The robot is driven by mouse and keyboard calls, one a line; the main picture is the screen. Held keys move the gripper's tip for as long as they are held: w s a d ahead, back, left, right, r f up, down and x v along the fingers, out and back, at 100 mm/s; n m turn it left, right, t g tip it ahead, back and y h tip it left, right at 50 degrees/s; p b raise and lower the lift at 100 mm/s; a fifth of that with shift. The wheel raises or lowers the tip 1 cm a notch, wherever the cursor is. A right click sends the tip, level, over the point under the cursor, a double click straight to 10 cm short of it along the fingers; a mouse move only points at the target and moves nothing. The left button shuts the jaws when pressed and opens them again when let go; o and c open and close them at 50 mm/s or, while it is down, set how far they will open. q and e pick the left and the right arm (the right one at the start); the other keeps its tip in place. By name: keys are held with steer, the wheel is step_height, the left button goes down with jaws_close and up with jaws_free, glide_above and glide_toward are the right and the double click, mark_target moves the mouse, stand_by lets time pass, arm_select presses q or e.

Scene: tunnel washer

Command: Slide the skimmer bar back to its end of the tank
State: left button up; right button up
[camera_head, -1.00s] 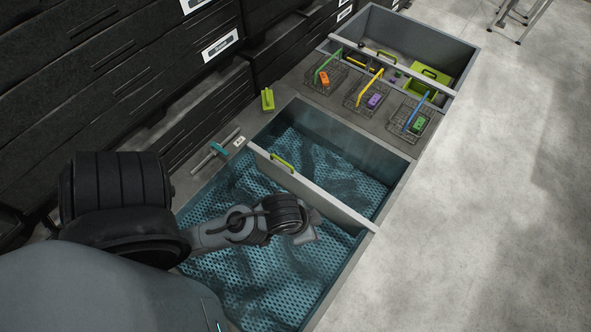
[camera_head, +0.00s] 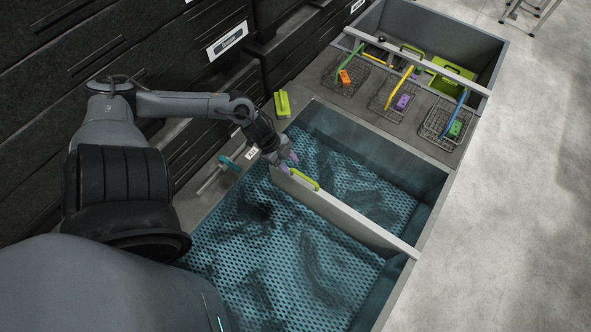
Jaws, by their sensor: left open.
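The skimmer bar (camera_head: 365,223) is a grey bar lying across the water-filled tank (camera_head: 432,214), with a perforated teal floor showing on both sides of it. A lime-green handle (camera_head: 305,180) stands on the bar near its left end. My left gripper (camera_head: 291,161) is open and empty, just above and to the left of this handle; I cannot tell whether they touch. Its wrist hides part of the tank's left edge. My right gripper is not in view.
A second bar (camera_head: 440,73) with a green handle crosses the far basin. A green block (camera_head: 282,104) and a teal-handled tool (camera_head: 229,163) lie on the left ledge.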

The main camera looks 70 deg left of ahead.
mark_target(304, 177)
arm_select(q)
steer(key=shift+m+y, duration=0.3)
steer(key=shift+m, duration=0.1)
steer(key=b+x, duration=0.1)
steer(key=x, duration=0.2)
steer(key=a+b+x, duration=0.1)
steer(key=b+x, duration=0.1)
steer(key=x, duration=0.1)
steer(key=a+b+x, duration=0.1)
steer(key=b+x, duration=0.1)
steer(key=x, duration=0.2)
steer(key=shift+w+f, duration=0.25)
steer(key=shift+w, duration=0.05)
steer(key=shift+w+d+f, duration=0.2)
steer(key=shift+w+f, duration=0.05)
steer(key=shift+f, duration=0.35)
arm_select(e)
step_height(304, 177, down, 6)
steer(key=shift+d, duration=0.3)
arm_select(q)
steer(key=shift+c, duration=0.3)
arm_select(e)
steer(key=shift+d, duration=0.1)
arm_select(q)
steer(key=shift+c, duration=1.3)
jaws_close()
